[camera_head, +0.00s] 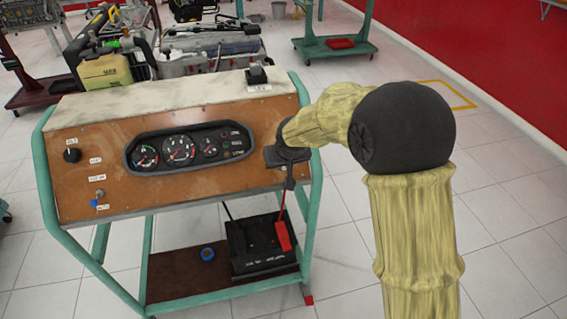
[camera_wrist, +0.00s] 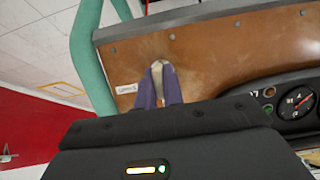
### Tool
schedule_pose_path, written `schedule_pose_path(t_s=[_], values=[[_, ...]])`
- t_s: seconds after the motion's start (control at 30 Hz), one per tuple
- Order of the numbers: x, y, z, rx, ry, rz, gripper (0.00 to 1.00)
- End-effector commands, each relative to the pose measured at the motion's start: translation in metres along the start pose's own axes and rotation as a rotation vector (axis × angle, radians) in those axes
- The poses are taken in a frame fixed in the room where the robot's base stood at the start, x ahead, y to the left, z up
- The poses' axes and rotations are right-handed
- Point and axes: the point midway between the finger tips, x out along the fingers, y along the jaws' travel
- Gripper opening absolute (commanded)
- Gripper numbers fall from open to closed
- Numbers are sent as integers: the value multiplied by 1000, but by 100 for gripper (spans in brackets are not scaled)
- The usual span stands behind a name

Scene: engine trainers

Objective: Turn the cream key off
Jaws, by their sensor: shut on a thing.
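The cream key (camera_wrist: 157,68) shows in the wrist view as a small pale piece at the brown panel (camera_wrist: 195,55) of the engine trainer. My gripper (camera_wrist: 158,86) is shut on it, with a purple finger on each side. The key's turn position cannot be told, because the fingers cover most of it. In the head view my gripper (camera_head: 285,156) is at the right end of the brown panel (camera_head: 85,180), right of the gauge cluster (camera_head: 180,149). The key is hidden there behind my gripper.
A black knob (camera_head: 72,155) and a toggle switch (camera_head: 99,193) sit on the panel's left side. The green frame (camera_head: 48,190) runs around the panel. A black battery (camera_head: 255,248) and a blue ring (camera_head: 207,253) are on the lower shelf. Floor at right is clear.

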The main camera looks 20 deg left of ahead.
Motion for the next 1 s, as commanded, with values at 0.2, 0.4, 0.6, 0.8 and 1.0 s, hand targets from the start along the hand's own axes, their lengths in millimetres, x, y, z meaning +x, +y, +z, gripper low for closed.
schedule_pose_path(t_s=[0.2,0.4,0.6,0.8,1.0], values=[[-1,0,-1,-2,3,0,25],[0,0,-1,-1,2,0,31],[-4,0,-1,0,2,0,31],[-27,0,-1,0,4,0,31],[-66,1,-2,0,5,0,31]])
